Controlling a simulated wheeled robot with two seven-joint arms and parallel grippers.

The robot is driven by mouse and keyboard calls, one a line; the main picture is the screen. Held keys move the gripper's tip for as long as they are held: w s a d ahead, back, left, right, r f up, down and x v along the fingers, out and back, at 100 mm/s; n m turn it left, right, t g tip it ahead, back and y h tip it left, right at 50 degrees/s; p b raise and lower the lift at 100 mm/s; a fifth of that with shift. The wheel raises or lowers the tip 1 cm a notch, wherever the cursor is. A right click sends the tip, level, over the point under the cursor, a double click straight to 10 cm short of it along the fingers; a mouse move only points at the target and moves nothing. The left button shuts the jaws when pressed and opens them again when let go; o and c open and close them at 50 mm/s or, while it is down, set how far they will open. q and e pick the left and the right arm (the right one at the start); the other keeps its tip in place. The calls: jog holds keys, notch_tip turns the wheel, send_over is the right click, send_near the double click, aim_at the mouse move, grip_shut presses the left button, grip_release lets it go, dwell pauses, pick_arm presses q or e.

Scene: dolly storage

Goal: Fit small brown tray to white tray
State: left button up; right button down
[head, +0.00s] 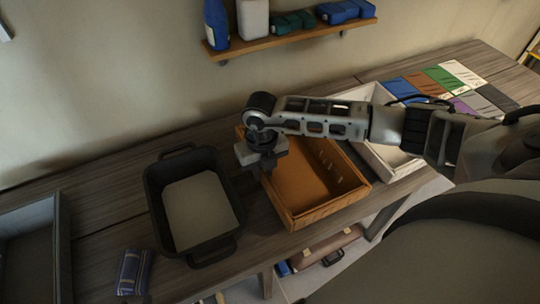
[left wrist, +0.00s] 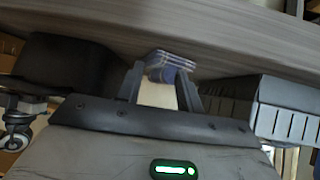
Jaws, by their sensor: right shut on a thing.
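The small brown tray (head: 318,187) is an orange-brown open box, tilted in the picture, at the middle of the bench in the head view. My right gripper (head: 262,166) is shut on its left wall near the back corner. The white tray (head: 397,168) lies right behind the brown tray; my right arm hides much of it. Whether the two trays touch I cannot tell.
A black bin (head: 153,208) with handles stands left of the brown tray. A blue packet (head: 134,272) lies at the front, and a grey bin (head: 62,240) is at far left. Coloured folders (head: 455,76) lie at back right. A shelf (head: 290,37) hangs above.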

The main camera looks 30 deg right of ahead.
notch_tip(320, 180, up, 3)
jog(key=shift+p, duration=0.95)
jog(key=s+r, duration=0.2)
jog(key=r, duration=0.1)
jog(key=s+a+r, duration=0.1)
jog(key=s+r, duration=0.2)
jog(key=shift+s+a, duration=0.15)
jog(key=shift+s, duration=0.1)
jog(key=s+a+r, duration=0.2)
jog(key=s+r, duration=0.1)
jog(key=s, duration=0.5)
jog(key=shift+r, duration=0.3)
